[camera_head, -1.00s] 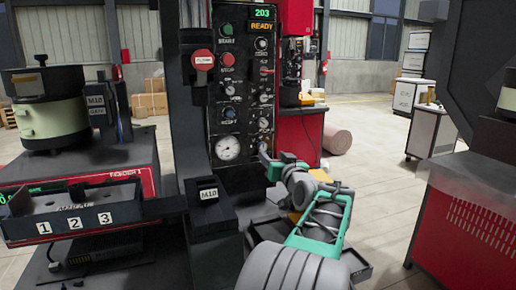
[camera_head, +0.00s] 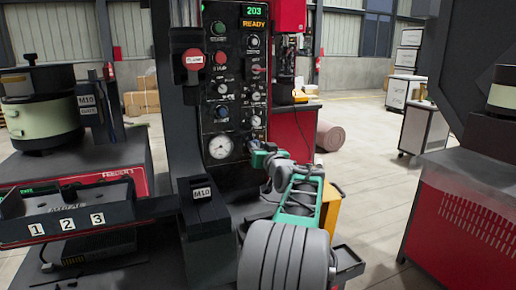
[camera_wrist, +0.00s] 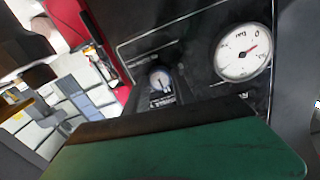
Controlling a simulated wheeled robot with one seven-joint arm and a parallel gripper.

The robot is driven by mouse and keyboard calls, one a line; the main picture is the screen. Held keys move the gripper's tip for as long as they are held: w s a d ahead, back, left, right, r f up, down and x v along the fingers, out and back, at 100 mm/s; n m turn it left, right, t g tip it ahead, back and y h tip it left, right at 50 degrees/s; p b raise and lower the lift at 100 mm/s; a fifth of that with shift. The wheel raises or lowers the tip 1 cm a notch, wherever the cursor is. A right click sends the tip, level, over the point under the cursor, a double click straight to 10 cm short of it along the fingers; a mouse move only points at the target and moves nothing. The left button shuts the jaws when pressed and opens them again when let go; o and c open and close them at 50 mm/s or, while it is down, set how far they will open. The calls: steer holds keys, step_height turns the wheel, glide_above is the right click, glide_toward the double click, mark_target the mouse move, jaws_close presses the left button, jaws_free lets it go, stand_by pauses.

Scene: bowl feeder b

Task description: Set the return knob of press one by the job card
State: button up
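The dark panel (camera_head: 237,90) of the press carries a "203 READY" display, buttons, several knobs and a round white gauge (camera_head: 221,147). The labels are too small to tell surely which knob is the return knob. In the wrist view a small round knob with a pale face (camera_wrist: 160,78) sits left of the gauge (camera_wrist: 243,52), just beyond my green gripper finger (camera_wrist: 180,150). My gripper (camera_head: 258,147) is at the panel's lower right, right of the gauge. Its fingertips are partly hidden, so its opening and any contact are unclear. I cannot make out a job card.
A tray numbered 1, 2, 3 (camera_head: 66,224) and a feeder bowl (camera_head: 42,118) stand at left. A black block marked M10 (camera_head: 203,193) sits below the panel. A red machine (camera_head: 460,220) stands at right. Open floor (camera_head: 365,185) lies between.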

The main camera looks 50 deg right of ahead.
jaws_close()
steer(key=shift+m, duration=0.3)
steer(key=m+p, duration=0.1)
steer(key=m, duration=0.3)
steer(key=shift+p, duration=0.4)
steer(key=shift+m+p, duration=0.9)
steer(key=shift+m, duration=1.2)
steer(key=o, duration=0.5)
jaws_free()
steer(key=shift+s, duration=0.15)
